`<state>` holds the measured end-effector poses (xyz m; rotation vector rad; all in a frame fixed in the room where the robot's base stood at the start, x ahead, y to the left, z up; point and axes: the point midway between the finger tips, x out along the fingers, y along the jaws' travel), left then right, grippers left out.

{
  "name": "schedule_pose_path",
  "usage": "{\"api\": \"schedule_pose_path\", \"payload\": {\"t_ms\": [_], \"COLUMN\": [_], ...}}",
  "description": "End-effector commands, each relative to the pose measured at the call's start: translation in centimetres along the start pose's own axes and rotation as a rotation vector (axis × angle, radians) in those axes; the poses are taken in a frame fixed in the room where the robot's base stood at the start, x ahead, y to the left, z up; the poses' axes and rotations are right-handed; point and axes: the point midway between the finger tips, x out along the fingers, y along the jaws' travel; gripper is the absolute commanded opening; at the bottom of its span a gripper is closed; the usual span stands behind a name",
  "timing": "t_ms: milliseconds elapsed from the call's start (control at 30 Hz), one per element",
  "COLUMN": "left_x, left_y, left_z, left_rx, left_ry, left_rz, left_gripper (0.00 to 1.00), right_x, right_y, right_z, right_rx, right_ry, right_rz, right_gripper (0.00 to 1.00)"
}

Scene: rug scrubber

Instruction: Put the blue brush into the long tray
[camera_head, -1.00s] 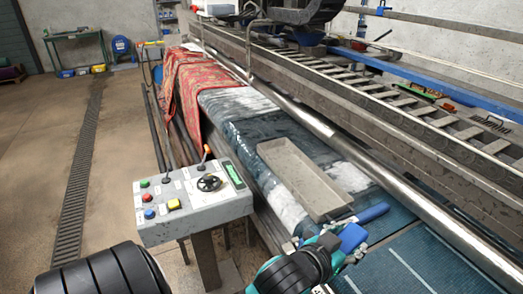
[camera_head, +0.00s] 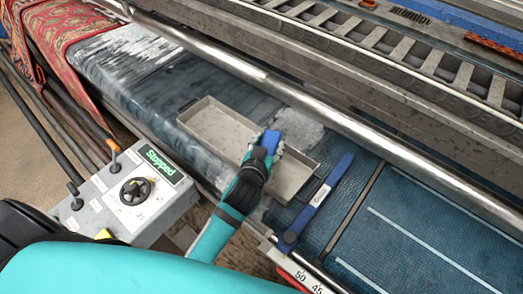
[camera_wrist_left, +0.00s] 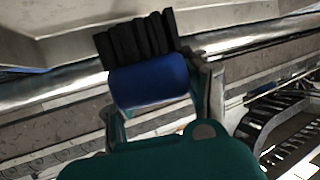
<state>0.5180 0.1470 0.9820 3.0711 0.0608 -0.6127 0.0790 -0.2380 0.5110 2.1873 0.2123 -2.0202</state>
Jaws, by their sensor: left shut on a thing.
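The blue brush (camera_head: 270,138) is held in my left gripper (camera_head: 262,152), over the near part of the long tray. In the left wrist view the brush (camera_wrist_left: 148,82) shows a blue body and black bristles, with the gripper's fingers on either side of it. The long tray (camera_head: 212,112) is a shallow grey metal tray lying on the dark wet rug. My gripper and forearm hide part of its near side. I cannot tell whether the brush touches the tray. My right gripper is out of view.
A blue-handled tool (camera_head: 318,202) with a label lies right of the tray. A grey control box (camera_head: 137,190) reading "Stopped" stands at the left, near my arm. A steel roller bar (camera_head: 300,95) runs behind the tray. A red patterned rug (camera_head: 62,30) hangs at upper left.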

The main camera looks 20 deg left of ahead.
Motion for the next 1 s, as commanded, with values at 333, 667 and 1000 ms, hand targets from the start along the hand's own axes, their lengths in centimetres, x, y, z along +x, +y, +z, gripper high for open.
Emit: {"api": "schedule_pose_path", "payload": {"t_ms": [333,667,1000], "left_x": [1.6,1.9,2.0], "left_y": [-0.1,-0.1,-0.1], "left_z": [3.9,4.6,4.9], "left_rx": [-0.001,-0.001,-0.001], "left_ry": [0.0,0.002,0.001], "left_rz": [-0.001,0.0,0.0], "left_gripper": [0.11,0.11,0.7], "right_x": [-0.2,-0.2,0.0], "right_y": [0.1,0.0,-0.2], "right_z": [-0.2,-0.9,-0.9], "right_rx": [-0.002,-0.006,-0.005], "right_ry": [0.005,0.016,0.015], "right_rz": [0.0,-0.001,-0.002], "right_gripper": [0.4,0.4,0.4]}}
